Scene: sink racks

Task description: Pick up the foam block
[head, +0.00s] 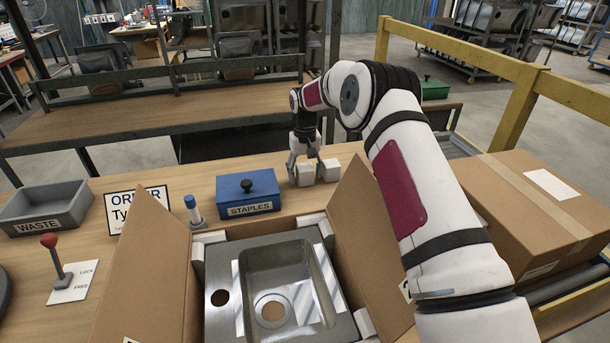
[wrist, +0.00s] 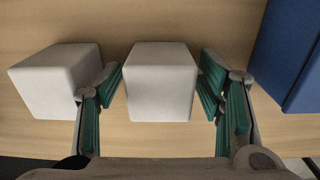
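Two white foam blocks stand side by side on the wooden bench. The left one in the head view (head: 304,174) is the middle one in the wrist view (wrist: 160,82). The other block (head: 329,171) shows at the left in the wrist view (wrist: 57,80). My gripper (head: 304,166) points down at the left block. In the wrist view my gripper (wrist: 161,80) has its green-padded fingers spread on both sides of the middle block, one of them in the gap between the blocks. Narrow gaps seem to show beside the block; contact is not clear.
A blue STAPLES box (head: 247,192) stands close to the left of the blocks. An open carton (head: 155,270) with a metal sink (head: 225,270) is in front. A closed carton (head: 540,210) stands right, a grey WASTE bin (head: 45,207) far left.

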